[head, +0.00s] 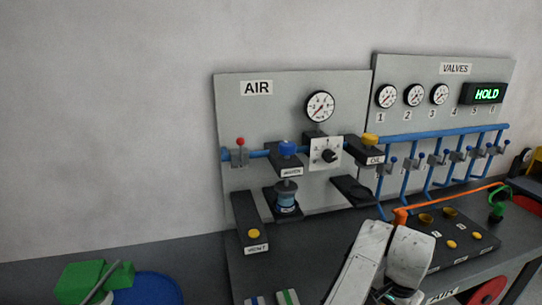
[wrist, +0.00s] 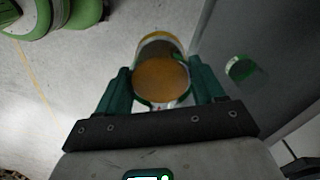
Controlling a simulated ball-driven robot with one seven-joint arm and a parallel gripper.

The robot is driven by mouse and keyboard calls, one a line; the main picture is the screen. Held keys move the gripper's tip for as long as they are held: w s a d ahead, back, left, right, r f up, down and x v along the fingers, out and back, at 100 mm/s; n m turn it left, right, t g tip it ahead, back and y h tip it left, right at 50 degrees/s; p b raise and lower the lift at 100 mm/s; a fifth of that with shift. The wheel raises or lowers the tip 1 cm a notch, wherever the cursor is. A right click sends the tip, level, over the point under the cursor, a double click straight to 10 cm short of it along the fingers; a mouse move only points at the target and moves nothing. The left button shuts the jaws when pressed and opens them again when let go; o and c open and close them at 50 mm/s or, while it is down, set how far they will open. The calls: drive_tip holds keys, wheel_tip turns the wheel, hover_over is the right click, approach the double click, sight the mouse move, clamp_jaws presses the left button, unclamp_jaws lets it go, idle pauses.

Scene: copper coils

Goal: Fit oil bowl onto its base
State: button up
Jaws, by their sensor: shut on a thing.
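In the wrist view, my gripper (wrist: 161,76) is shut on the oil bowl (wrist: 160,82), a clear round cup with amber inside, one finger on each side. In the head view the bowl and my fingers do not show; only my pale arm is seen at the lower right. The oil base (head: 369,152) is a dark block with a yellow knob and an OIL label, on the right of the AIR panel. No bowl shows under it, and a dark round-ended ledge (head: 352,189) lies below. The bowl is apart from this base.
A blue bowl (head: 286,198) sits under the blue-knobbed block (head: 285,160) to the left. A black box with a yellow button (head: 253,233) juts out lower left. Blue pipes (head: 407,190) and an orange hose (head: 460,194) lie to the right. Green blocks (head: 83,281) lie far left.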

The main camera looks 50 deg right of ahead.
drive_tip(key=w+a+f+n, duration=0.4)
drive_tip(key=w+a+n, duration=0.4)
drive_tip(key=w+a, duration=0.2)
drive_tip(key=w+a+f+n, duration=0.5)
drive_tip(key=w+a+n, duration=0.4)
drive_tip(key=a, duration=0.6)
drive_tip(key=shift+w+f+n, duration=0.25)
drive_tip(key=shift+w+n, duration=0.05)
drive_tip(key=shift+w, duration=0.45)
drive_tip(key=a, duration=0.1)
drive_tip(key=a+f+n, duration=0.1)
drive_tip(key=a, duration=0.1)
drive_tip(key=a+n, duration=0.1)
drive_tip(key=a, duration=0.1)
drive_tip(key=shift+w+f, duration=0.25)
drive_tip(key=shift+f, duration=0.1)
drive_tip(key=f+b, duration=0.4)
drive_tip(key=shift+w+d, duration=0.1)
drive_tip(key=shift+d, duration=0.1)
drive_tip(key=shift+w, duration=0.1)
